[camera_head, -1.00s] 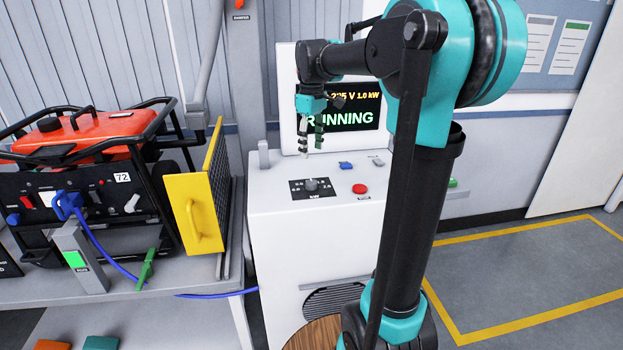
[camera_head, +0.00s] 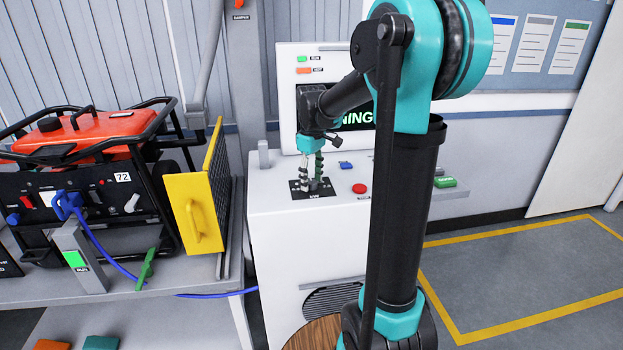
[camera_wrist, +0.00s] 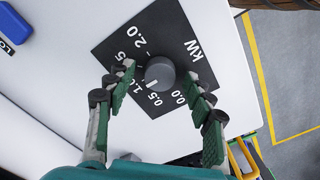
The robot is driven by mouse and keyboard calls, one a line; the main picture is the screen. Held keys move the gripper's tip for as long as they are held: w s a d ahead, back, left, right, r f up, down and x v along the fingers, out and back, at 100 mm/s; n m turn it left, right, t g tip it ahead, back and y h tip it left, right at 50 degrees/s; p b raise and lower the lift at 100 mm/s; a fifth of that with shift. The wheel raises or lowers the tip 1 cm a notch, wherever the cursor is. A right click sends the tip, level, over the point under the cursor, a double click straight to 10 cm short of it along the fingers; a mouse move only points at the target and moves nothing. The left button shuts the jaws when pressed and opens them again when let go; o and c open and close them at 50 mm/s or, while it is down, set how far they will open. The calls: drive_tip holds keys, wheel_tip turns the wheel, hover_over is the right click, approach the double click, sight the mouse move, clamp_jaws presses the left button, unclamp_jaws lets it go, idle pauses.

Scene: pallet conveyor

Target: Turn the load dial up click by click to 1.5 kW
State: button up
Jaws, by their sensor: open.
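The load dial (camera_wrist: 160,72) is a round dark grey knob on a black plate (camera_wrist: 188,36) marked from 0.0 to 2.0 kW. Its white mark faces the side with the 0.5 and 1.0 labels; I cannot tell exactly which one it meets. My gripper (camera_wrist: 162,78) is open, with one green-padded finger on each side of the knob and visible gaps. In the head view my gripper (camera_head: 311,181) points down over the plate (camera_head: 327,191) and hides most of the dial.
A red button (camera_head: 359,188) and a blue switch (camera_head: 346,165) sit right of the dial on the white console (camera_head: 280,225). A green button (camera_head: 445,182) is farther right. A yellow guard (camera_head: 194,213) and an orange generator (camera_head: 90,133) stand at left.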

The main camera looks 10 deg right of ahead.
drive_tip(key=c, duration=1.2)
drive_tip(key=shift+o, duration=0.2)
drive_tip(key=shift+m, duration=0.3)
drive_tip(key=m, duration=0.4)
drive_tip(key=shift+m, duration=2)
drive_tip(key=o, duration=1.2)
drive_tip(key=shift+c, duration=0.2)
